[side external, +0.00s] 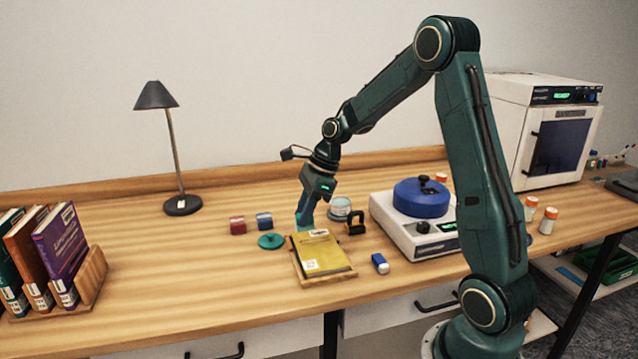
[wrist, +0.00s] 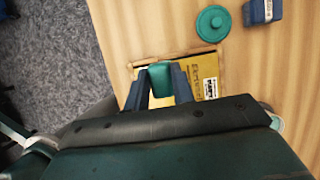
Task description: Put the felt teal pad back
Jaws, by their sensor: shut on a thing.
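The teal pad (wrist: 160,76) is a small rounded block held between the two fingers of my gripper (wrist: 161,88), which is shut on it. In the side external view my gripper (side external: 305,222) points down just behind the wooden tray (side external: 301,277), and only a little teal shows at its fingertips. In the wrist view the pad overlaps the edge of the tray and the yellow book (wrist: 207,88) in it. I cannot tell whether the pad touches anything below.
A round teal lid (side external: 271,241) lies left of my gripper, with red (side external: 237,225) and blue (side external: 264,221) blocks behind. A black-handled item (side external: 356,223), a tin (side external: 340,207) and a white device with a blue lid (side external: 420,196) stand to the right.

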